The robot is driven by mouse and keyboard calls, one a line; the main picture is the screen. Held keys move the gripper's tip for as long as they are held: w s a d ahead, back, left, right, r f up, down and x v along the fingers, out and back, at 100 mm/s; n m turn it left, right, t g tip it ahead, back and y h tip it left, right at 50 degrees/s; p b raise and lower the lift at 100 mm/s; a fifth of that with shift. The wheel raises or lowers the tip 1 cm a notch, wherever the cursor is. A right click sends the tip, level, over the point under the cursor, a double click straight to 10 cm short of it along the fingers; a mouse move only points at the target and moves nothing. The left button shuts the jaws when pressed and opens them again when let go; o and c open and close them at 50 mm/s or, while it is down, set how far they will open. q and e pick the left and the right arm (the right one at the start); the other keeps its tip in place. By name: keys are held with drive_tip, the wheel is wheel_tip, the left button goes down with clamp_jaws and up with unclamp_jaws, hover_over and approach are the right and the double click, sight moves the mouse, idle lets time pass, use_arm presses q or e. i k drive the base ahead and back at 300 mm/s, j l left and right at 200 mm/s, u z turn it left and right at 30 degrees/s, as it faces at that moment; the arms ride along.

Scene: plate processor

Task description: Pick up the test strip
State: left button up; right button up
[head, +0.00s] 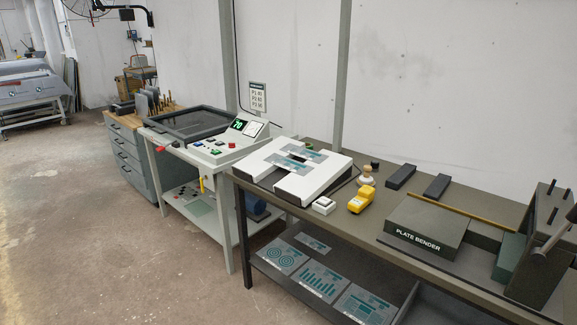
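A small grey-teal strip (312,243) lies on the lower shelf of the long table, behind larger printed plates. Similar grey-teal pieces (281,161) lie on top of the white double-armed device on the table. I cannot tell from their markings which piece is the test strip. Neither of my grippers is in the head view, so their state is hidden.
The long table (400,207) also bears a yellow hand device (361,199), a small white box (323,205), dark blocks and a plate bender (428,226). A control panel (226,144) stands on the bench to the left. The floor (120,240) at left is clear.

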sight(298, 168)
drive_tip(key=i+j, duration=0.1)
drive_tip(key=i, duration=0.6)
drive_tip(key=i+j+z, duration=0.1)
drive_tip(key=i, duration=0.6)
